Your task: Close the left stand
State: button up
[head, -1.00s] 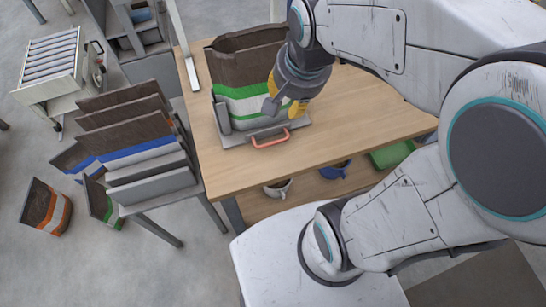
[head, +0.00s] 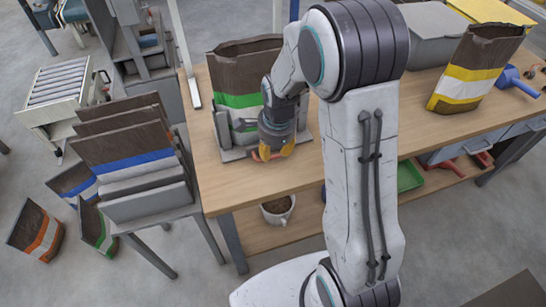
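The left stand (head: 232,154) is a grey metal holder on the wooden table, near its left front corner. A brown paper bag (head: 238,75) with green and white bands stands upright in it, its top edge open. The stand's orange-red handle (head: 258,156) shows at its front edge, partly hidden by my gripper. My gripper (head: 275,152) has yellow fingertips and points down at the handle, in front of the bag's lower right. The fingertips overlap the handle in the picture. I cannot tell whether they grip it or how far apart they are.
A brown bag with yellow and white bands (head: 470,75) stands at the table's right, beside a blue scoop (head: 515,80). A rack of bags (head: 130,150) stands left of the table. A white mug (head: 279,209) and green tray (head: 409,177) sit on the lower shelf.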

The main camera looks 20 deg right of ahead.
aim_at(273, 158)
jog(key=shift+w+f, duration=0.2)
jog(key=shift+f, duration=0.8)
jog(key=shift+w+f, duration=0.15)
jog(key=shift+f, duration=0.85)
grip_shut()
jog(key=shift+s, duration=0.1)
